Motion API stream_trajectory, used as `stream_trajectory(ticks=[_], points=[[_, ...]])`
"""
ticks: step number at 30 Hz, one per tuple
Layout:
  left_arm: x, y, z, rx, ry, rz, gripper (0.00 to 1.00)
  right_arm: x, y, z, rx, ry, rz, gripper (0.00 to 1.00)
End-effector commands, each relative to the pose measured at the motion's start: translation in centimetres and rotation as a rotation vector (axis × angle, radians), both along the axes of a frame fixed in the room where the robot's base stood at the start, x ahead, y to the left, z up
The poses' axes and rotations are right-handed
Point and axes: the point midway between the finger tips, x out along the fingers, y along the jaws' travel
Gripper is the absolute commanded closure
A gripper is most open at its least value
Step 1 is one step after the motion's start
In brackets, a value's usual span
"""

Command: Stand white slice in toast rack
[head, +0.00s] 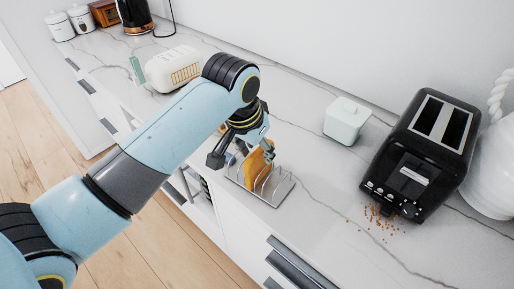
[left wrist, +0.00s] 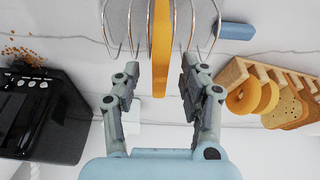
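A golden-brown bread slice (head: 257,161) stands on edge between the wire hoops of the metal toast rack (head: 277,197). In the left wrist view the slice (left wrist: 160,48) appears edge-on, with hoops of the rack (left wrist: 112,40) on both sides. My left gripper (head: 243,154) is directly at the rack. Its two fingers (left wrist: 160,70) are spread on either side of the slice, with a visible gap to it on each side. The gripper holds nothing. In the head view the gripper hides part of the slice and rack. My right gripper is not in view.
A black toaster (head: 422,150) stands to the right, with crumbs (head: 378,218) in front. A pale butter dish (head: 345,121) stands behind the rack. A cream box-shaped item (head: 174,68) is farther left. A wooden rack (left wrist: 287,78) holds several round and sliced breads. The counter's front edge is close.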

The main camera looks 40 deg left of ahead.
Motion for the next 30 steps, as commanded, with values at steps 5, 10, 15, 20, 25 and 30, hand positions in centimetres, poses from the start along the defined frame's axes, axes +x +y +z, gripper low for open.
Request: stream_trajectory(ticks=[5, 10, 15, 20, 25, 30], points=[[0.0, 0.0, 0.0, 0.0, 0.0, 0.0, 0.57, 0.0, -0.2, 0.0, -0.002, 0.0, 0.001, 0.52], [-0.3, 0.0, 1.5, 0.0, -0.003, 0.0, 0.57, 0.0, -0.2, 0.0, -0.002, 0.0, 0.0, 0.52], [-1.4, 0.0, 4.9, 0.001, -0.005, 0.0, 0.57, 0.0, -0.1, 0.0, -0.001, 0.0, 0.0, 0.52], [-2.4, 0.0, 8.3, 0.0, -0.005, -0.001, 0.57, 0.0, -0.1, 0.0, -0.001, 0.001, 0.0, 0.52], [-3.2, 0.0, 10.6, 0.0, -0.002, 0.0, 0.57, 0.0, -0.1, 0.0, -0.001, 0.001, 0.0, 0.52], [-3.5, 0.0, 11.5, 0.001, 0.0, 0.0, 0.57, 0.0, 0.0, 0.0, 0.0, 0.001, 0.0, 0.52]])
